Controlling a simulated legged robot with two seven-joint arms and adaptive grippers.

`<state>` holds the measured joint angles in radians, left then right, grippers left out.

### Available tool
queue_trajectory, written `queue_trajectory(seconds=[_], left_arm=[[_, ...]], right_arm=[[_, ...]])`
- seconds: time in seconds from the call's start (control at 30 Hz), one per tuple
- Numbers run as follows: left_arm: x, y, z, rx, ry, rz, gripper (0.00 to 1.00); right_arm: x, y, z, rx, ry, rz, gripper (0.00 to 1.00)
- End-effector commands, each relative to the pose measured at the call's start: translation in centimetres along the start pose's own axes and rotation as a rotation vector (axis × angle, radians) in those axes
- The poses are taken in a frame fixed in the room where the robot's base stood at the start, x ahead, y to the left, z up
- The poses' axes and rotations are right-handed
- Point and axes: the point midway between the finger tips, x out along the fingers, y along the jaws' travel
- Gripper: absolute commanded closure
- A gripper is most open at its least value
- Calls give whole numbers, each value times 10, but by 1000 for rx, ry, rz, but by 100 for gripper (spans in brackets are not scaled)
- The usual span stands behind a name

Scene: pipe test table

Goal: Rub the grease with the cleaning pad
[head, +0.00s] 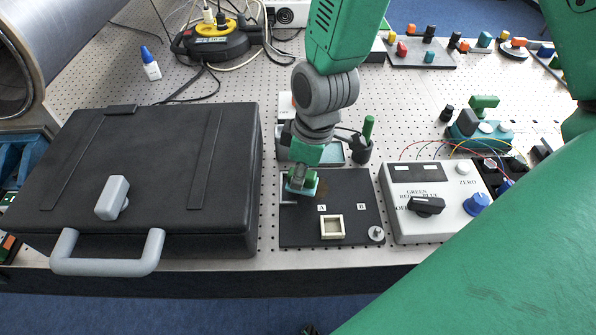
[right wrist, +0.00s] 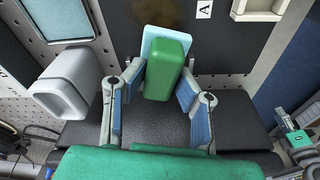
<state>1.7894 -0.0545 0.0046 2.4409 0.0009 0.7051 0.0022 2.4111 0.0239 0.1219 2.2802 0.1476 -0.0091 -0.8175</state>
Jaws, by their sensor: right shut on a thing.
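The cleaning pad (right wrist: 167,66) is a green block with a light blue layer on one face. My right gripper (right wrist: 160,95) is shut on its green block, one finger on each side. In the head view my right gripper (head: 299,184) is over the upper left of a black panel (head: 352,192), pointing down. The grease (right wrist: 177,13) is a brown smear on the panel, just beyond the pad in the right wrist view. In the head view the grease (head: 322,188) shows faintly right of the gripper. Whether the pad touches the panel I cannot tell. My left gripper is out of view.
A black case (head: 150,160) with a grey handle lies left of the panel. A switch box (head: 435,200) stands to the right. A square frame (head: 331,227) and a round knob (head: 376,233) are on the panel. A green-topped tool (head: 366,135) stands behind it.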

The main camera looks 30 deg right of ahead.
Motion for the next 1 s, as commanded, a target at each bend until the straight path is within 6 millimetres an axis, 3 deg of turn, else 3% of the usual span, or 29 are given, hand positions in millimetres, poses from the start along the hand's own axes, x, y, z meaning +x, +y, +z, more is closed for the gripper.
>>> queue_trajectory(seconds=[1.0], left_arm=[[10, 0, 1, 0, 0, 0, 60]], right_arm=[[18, 0, 3, -1, 0, 1, 99]])
